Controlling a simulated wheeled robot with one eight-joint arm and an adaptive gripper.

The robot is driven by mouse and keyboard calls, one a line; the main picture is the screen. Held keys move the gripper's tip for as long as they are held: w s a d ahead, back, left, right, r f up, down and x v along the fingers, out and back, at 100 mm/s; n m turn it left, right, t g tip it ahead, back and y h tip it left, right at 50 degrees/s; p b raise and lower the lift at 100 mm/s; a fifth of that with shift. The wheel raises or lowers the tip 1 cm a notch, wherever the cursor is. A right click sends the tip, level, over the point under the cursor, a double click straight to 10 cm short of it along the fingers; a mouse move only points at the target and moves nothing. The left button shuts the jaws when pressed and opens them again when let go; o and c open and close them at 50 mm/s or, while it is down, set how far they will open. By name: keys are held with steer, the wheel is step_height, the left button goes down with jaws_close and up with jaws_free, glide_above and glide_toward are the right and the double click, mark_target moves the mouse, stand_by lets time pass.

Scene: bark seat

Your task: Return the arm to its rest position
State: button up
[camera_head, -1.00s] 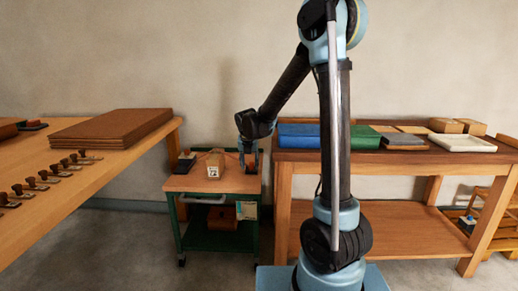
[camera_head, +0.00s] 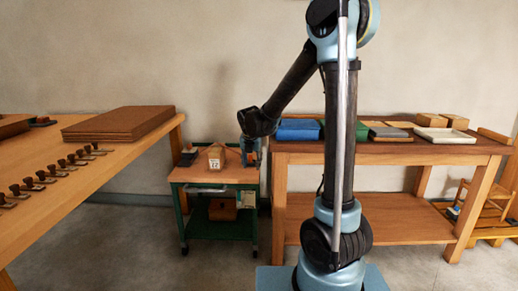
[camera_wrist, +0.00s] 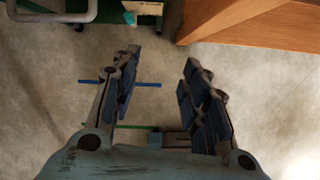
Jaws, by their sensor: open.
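My gripper (camera_wrist: 160,95) is open and empty in the wrist view, with its two blue-padded fingers apart over bare floor. In the head view my gripper (camera_head: 250,158) hangs at the end of my bent arm, by the right side of a small green cart (camera_head: 195,174) with a wooden top. The fingertips are too small there to make out well. My arm rises from its blue base and folds down to the left.
A cardboard box (camera_head: 215,160) with a label stands on the cart. A workbench (camera_head: 400,155) with bins and trays is to the right. A long table (camera_head: 80,170) with brown boards (camera_head: 118,124) and several stamp-like tools is at left. Floor lies open between.

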steer(key=s+d+r+m+g, duration=0.1)
steer(key=s+d+r+m, duration=0.3)
steer(key=s+d+m, duration=1.15)
steer(key=s+d+f+m, duration=0.3)
steer(key=s+m, duration=0.6)
steer(key=s+d+f+m+g, duration=0.1)
steer(key=s+d+f+m, duration=0.2)
steer(key=s+m, duration=0.6)
steer(key=shift+s+d+f, duration=0.25)
steer(key=shift+s+d, duration=0.1)
steer(key=shift+s, duration=0.15)
steer(key=shift+w+f, duration=0.2)
steer(key=shift+w, duration=0.25)
steer(key=shift+c, duration=0.9)
